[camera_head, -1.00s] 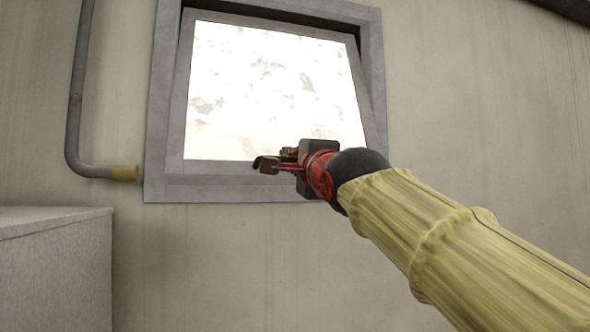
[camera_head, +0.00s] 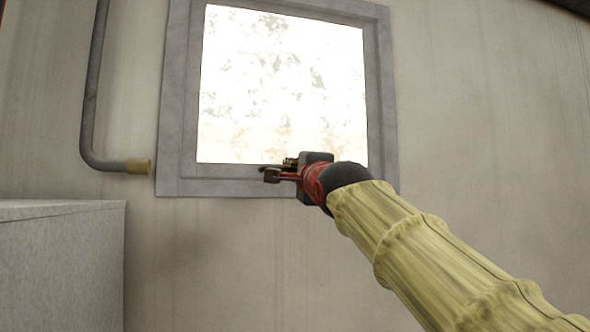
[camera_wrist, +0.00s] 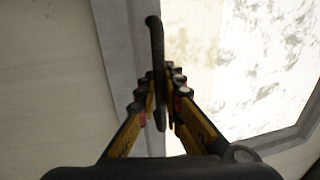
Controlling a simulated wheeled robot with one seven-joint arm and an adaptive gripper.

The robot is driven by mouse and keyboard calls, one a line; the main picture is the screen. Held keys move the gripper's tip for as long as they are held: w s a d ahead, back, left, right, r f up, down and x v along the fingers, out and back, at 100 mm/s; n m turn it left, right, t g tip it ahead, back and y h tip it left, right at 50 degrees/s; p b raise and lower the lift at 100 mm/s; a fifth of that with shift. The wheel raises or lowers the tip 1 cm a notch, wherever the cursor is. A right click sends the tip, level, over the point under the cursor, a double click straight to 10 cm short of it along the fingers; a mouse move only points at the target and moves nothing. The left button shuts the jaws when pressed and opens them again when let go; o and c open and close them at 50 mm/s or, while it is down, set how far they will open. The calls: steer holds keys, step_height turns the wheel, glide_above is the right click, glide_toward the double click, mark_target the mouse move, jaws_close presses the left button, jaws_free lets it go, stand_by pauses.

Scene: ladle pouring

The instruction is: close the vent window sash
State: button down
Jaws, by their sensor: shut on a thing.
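The vent window sash (camera_head: 283,85) has a bright, mottled pane in a grey border. It sits flush in the grey window frame (camera_head: 176,95) in the head view, with no gap showing. My gripper (camera_head: 270,172) is at the sash's lower edge. In the wrist view my gripper (camera_wrist: 161,88) is shut on a dark handle (camera_wrist: 156,45), a slim bar standing between the two fingers. The pane also shows at the right of the wrist view (camera_wrist: 265,60). The handle's mount is partly hidden by the fingers.
A grey box-like block (camera_head: 60,265) stands at lower left. The wall below the window is bare.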

steer(key=shift+w+f, duration=0.2)
steer(key=shift+f, duration=0.1)
steer(key=c, duration=2)
jaws_free()
steer(key=shift+w, duration=0.1)
steer(key=shift+c, duration=0.2)
steer(key=shift+o, duration=0.6)
steer(key=shift+r, duration=0.15)
steer(key=shift+s, duration=0.2)
steer(key=v, duration=1.2)
